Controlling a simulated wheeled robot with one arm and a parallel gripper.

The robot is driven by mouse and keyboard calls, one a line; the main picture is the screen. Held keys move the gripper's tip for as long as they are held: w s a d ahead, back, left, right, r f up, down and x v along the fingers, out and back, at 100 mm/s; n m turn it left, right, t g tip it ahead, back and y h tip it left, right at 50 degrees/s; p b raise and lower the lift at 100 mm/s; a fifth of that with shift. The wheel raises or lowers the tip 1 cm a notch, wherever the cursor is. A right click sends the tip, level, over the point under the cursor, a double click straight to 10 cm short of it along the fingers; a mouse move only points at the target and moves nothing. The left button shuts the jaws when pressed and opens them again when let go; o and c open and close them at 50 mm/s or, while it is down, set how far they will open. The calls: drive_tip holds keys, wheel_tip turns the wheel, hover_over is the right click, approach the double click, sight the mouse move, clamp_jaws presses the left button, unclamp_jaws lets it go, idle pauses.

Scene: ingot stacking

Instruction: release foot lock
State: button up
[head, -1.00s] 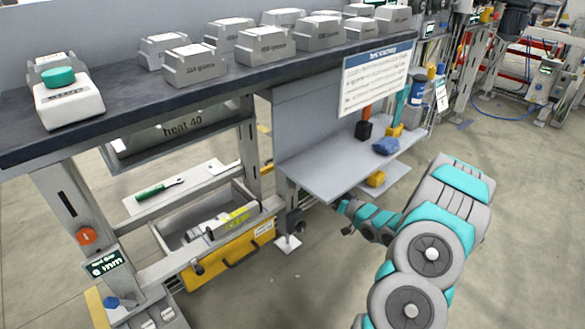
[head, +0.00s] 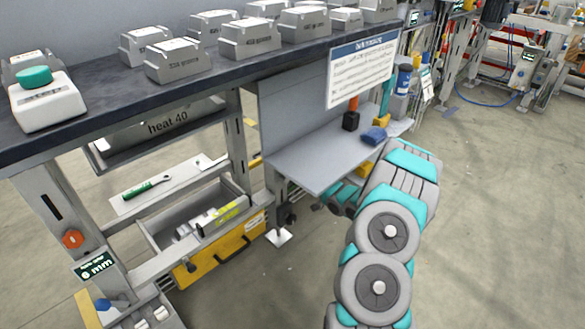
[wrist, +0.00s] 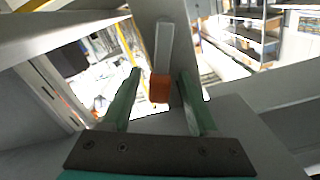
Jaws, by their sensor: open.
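In the wrist view, a grey lever with an orange end (wrist: 160,88) hangs between the two green fingers of my gripper (wrist: 160,74). The fingers are apart, with a gap visible on each side of the orange end. I cannot tell whether this lever is the foot lock. In the head view, my arm reaches low beside the workbench's lower shelf (head: 305,160), and the gripper is hidden. A foot plate (head: 279,236) under a bench leg rests on the floor, left of my arm.
Grey ingots (head: 250,38) and a white box with a green button (head: 45,102) stand on the dark benchtop (head: 110,97). Below are a drawer with a yellow front (head: 215,258) and a green-handled tool (head: 138,190).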

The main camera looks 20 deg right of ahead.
clamp_jaws()
idle(0.5)
idle(0.9)
